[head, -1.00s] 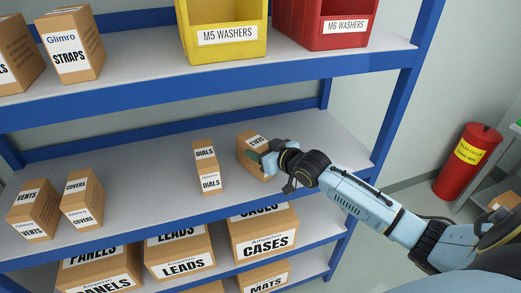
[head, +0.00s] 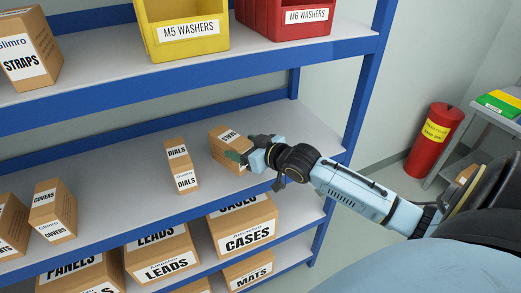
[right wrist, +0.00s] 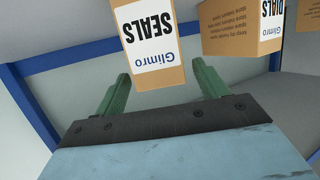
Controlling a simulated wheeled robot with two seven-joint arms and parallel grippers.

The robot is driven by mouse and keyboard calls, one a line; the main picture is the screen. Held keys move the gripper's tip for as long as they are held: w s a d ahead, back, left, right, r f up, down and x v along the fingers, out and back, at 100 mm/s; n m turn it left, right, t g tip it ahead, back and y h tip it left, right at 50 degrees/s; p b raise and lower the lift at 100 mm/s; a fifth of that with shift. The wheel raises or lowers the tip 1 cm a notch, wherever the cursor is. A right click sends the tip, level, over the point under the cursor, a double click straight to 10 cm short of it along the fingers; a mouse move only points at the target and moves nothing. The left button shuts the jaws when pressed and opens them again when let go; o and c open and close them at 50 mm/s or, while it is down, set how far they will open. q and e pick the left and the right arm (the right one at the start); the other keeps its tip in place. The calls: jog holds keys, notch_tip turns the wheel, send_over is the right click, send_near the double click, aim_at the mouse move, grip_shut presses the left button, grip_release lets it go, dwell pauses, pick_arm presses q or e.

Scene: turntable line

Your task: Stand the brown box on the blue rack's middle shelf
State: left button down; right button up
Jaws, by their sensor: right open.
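The brown box (head: 229,143), labelled SEALS, stands on the middle shelf (head: 292,127) of the blue rack, to the right of the DIALS box. My right gripper (head: 241,157) is at its near right side. In the right wrist view the SEALS box (right wrist: 160,68) is just ahead of the open green fingers (right wrist: 161,88), with gaps on both sides. The box's underside is partly hidden by the gripper in the head view. My left gripper is not in view.
The DIALS box (head: 182,165) stands close on the left; it also shows in the right wrist view (right wrist: 238,28). A COVERS box (head: 53,208) is further left. Yellow (head: 182,30) and red (head: 290,14) bins sit above. The shelf's right end is clear.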

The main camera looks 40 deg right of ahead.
jog(key=v, duration=0.7)
jog(key=shift+s, duration=0.15)
dwell(0.3)
jog(key=s+a+f+g+h, duration=0.1)
jog(key=s+a+f+g, duration=0.35)
jog(key=s, duration=0.35)
jog(key=s+a+f+g, duration=0.3)
jog(key=s+a, duration=0.2)
jog(key=s, duration=0.2)
jog(key=s+a+f+g+h, duration=0.1)
jog(key=s+a+f+g, duration=0.25)
jog(key=s, duration=0.45)
notch_tip(320, 180, down, 28)
jog(key=s+g+b, duration=0.1)
jog(key=b, duration=0.1)
jog(key=s+d+f+g+b, duration=0.1)
jog(key=s+d+f+b, duration=0.1)
jog(key=s+f, duration=1.4)
jog(key=shift+f+n+b, duration=0.3)
jog(key=shift+f+b, duration=0.1)
jog(key=shift+f, duration=0.2)
